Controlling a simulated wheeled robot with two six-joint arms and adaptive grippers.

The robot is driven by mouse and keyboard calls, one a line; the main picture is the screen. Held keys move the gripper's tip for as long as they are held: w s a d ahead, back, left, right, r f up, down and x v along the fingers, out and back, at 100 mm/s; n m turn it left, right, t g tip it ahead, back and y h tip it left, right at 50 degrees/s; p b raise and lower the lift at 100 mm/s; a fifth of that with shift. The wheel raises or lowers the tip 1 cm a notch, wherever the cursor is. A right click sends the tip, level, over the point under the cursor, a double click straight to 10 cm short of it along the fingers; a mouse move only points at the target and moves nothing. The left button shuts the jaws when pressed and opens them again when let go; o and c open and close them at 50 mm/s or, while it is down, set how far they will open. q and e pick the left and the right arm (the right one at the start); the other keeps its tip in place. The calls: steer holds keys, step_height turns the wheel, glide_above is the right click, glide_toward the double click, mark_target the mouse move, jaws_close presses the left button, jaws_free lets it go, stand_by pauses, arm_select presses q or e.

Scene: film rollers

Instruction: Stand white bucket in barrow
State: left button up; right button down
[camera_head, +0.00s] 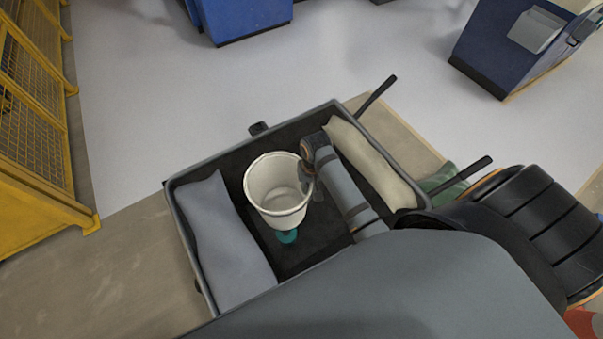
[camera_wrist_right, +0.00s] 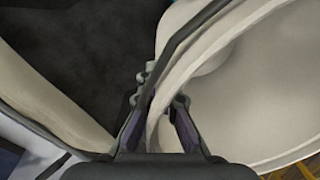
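The white bucket (camera_head: 282,212) is over the dark floor of the grey-rimmed barrow (camera_head: 187,243), between two sacks, with its open top facing up. I cannot tell whether its base touches the barrow floor. My right gripper (camera_head: 307,178) is at the bucket's right rim. In the right wrist view my right gripper's fingers (camera_wrist_right: 165,100) lie on both sides of the bucket wall (camera_wrist_right: 245,100) and look closed on it. The bucket's far underside is hidden. My left gripper is not in view.
A grey-blue sack (camera_head: 230,245) lies along the barrow's left side and a cream sack (camera_head: 372,160) along its right. A small teal thing (camera_head: 287,237) shows below the bucket. Black handles (camera_head: 377,93) stick out at right. A yellow fence (camera_head: 35,130) stands at left.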

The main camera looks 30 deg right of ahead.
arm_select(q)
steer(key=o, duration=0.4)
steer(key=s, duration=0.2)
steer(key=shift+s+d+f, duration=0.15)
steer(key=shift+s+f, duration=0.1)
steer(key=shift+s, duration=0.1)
arm_select(e)
steer(key=s+d+f+m, duration=0.2)
steer(key=s+d+m, duration=0.1)
steer(key=s+m, duration=0.5)
steer(key=s+d+f+m, duration=0.1)
steer(key=s+d+m, duration=0.2)
steer(key=s+m, duration=0.45)
arm_select(q)
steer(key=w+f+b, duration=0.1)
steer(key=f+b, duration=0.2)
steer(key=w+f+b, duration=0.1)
steer(key=b, duration=0.1)
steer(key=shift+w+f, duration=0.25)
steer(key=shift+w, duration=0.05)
arm_select(e)
steer(key=w+f, duration=1.3)
steer(key=shift+a+t+h, duration=0.25)
steer(key=shift+t+h, duration=0.15)
steer(key=shift+w+n, duration=0.1)
steer(key=shift+n, duration=0.15)
